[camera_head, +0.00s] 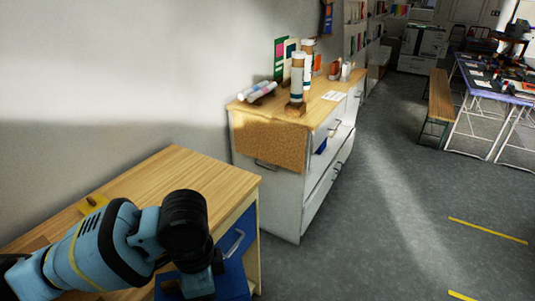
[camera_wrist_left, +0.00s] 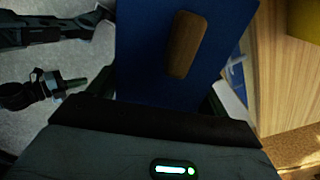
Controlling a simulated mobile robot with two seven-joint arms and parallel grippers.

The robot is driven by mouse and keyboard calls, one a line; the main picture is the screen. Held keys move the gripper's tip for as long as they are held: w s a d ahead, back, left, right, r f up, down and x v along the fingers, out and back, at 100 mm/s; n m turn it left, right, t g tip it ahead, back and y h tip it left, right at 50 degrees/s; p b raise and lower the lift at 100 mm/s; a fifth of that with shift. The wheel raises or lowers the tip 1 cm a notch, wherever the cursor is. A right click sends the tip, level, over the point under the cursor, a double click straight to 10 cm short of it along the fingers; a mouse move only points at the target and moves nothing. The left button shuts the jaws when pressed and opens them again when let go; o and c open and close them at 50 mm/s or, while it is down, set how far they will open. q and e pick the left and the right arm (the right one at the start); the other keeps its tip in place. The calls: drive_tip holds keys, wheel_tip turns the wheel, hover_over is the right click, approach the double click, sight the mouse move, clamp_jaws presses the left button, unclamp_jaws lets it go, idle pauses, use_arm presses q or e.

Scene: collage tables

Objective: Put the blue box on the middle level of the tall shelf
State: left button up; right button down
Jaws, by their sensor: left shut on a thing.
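My left gripper (camera_head: 200,286) reaches down at the near end of the wooden desk and is shut on the blue box (camera_head: 236,281). The arm hides much of the gripper and box in the head view. In the left wrist view the blue box (camera_wrist_left: 140,60) fills the middle, close beyond the gripper, with a brown wooden handle (camera_wrist_left: 185,45) on its face. The fingertips are hidden there. A rack with books (camera_head: 354,35) stands at the far wall; I cannot tell whether it is the tall shelf. My right gripper does not show clearly.
The wooden desk (camera_head: 175,170) has a blue front with a metal handle (camera_head: 235,243). Behind it, a white cabinet (camera_head: 268,195) carries tubes and cards. A bench (camera_head: 440,100) and table stand at the far right. The grey floor (camera_head: 390,220) between is clear.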

sight(161, 280)
use_arm(q)
drive_tip(key=a+n, duration=0.2)
drive_tip(key=n, duration=0.2)
drive_tip(key=a+r+n, duration=0.1)
drive_tip(key=a+n, duration=0.2)
drive_tip(key=n, duration=0.1)
drive_tip(key=a+n, duration=0.3)
drive_tip(key=n, duration=0.1)
drive_tip(key=shift+w+r, duration=0.15)
drive_tip(key=shift+r, duration=0.2)
drive_tip(key=shift+a+r+n, duration=0.25)
drive_tip(key=shift+a+n, duration=0.55)
drive_tip(key=shift+n, duration=0.6)
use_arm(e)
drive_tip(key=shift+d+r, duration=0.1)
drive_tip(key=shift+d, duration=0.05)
